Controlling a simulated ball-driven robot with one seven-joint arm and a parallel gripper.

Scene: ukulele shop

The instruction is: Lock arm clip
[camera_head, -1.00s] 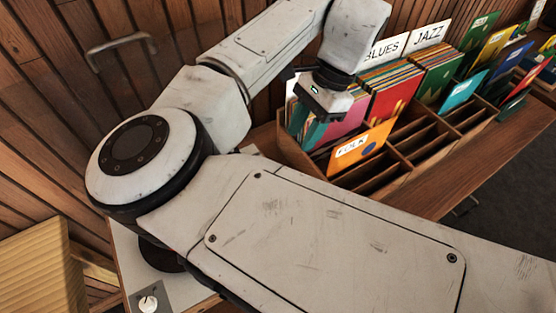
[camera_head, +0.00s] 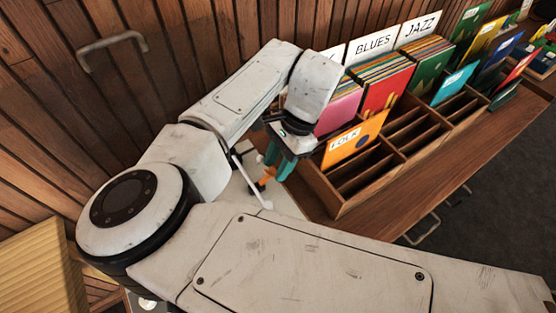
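My gripper (camera_head: 277,162) points down near the upper middle of the head view, left of the record bin. Its teal finger parts are small and partly hidden, so I cannot tell how far apart they are. A thin white rod (camera_head: 250,182), which looks like a tonearm, slants down just left of my gripper. A small orange piece (camera_head: 262,184) shows between the rod and the fingers; whether it is the clip, and whether anything touches it, is unclear. A pale surface (camera_head: 234,191) lies under the rod, largely hidden by my arm.
A wooden record bin (camera_head: 345,200) with sleeves and empty slots stands right of my gripper on a wooden counter (camera_head: 420,205). A FOLK sleeve (camera_head: 352,138) leans at its front. A slatted wall with a metal handle (camera_head: 112,52) is behind. A yellow ribbed block (camera_head: 40,275) is lower left.

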